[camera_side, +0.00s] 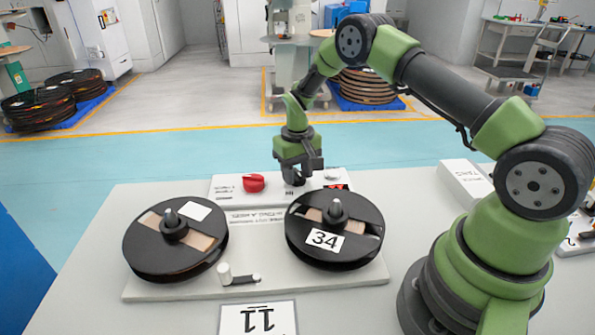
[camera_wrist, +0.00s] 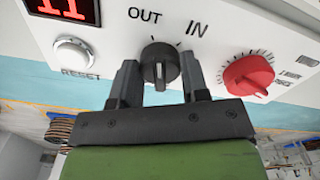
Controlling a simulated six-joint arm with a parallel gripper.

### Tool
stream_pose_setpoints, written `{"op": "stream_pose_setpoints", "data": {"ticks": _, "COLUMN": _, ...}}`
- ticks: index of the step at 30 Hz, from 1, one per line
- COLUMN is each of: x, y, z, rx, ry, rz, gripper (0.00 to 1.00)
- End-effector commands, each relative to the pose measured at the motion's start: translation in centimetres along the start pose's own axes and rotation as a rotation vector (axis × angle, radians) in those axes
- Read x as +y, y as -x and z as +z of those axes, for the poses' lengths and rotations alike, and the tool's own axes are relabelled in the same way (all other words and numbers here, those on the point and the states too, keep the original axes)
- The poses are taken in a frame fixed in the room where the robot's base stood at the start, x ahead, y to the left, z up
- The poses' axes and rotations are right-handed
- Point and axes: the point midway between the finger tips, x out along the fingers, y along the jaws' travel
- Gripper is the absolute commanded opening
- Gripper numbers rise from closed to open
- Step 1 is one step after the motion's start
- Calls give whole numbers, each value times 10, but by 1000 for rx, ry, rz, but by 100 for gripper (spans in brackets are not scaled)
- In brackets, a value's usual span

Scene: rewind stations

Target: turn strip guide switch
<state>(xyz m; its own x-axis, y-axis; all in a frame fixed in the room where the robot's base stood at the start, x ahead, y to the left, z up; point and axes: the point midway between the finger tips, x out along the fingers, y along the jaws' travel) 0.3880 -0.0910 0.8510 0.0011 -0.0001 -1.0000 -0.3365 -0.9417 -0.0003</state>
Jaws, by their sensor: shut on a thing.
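The strip guide switch is a black round knob (camera_wrist: 160,64) on the white control panel, with OUT printed above left of it and IN above right in the wrist view. A pale mark on its grip faces down toward my gripper; which label it is set to I cannot tell. My gripper (camera_wrist: 159,72) has one finger on each side of the knob and is shut on it. In the side view my gripper (camera_side: 296,170) reaches down to the panel behind the reels, partly hiding the knob (camera_side: 293,178).
A red knob (camera_wrist: 249,74) is beside the switch, and a white RESET button (camera_wrist: 73,54) and red display (camera_wrist: 65,8) are on the other side. Two black reels, left (camera_side: 150,250) and right, labelled 34 (camera_side: 335,255), stand in front of the panel. A small crank (camera_side: 240,277) lies between them.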

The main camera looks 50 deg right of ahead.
Motion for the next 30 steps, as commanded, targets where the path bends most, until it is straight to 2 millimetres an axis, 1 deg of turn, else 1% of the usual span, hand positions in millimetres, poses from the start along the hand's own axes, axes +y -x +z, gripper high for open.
{"op": "stream_pose_setpoints", "data": {"ticks": 6, "x": 0, "y": 0, "z": 1, "rx": -4, "ry": 136, "rz": 0, "gripper": 18}}
{"op": "stream_pose_setpoints", "data": {"ticks": 12, "x": 0, "y": 0, "z": 1, "rx": -5, "ry": 210, "rz": 0, "gripper": 18}}
{"op": "stream_pose_setpoints", "data": {"ticks": 18, "x": 0, "y": 0, "z": 1, "rx": -6, "ry": 242, "rz": 0, "gripper": 18}}
{"op": "stream_pose_setpoints", "data": {"ticks": 30, "x": 0, "y": 0, "z": 1, "rx": -6, "ry": 248, "rz": 0, "gripper": 18}}
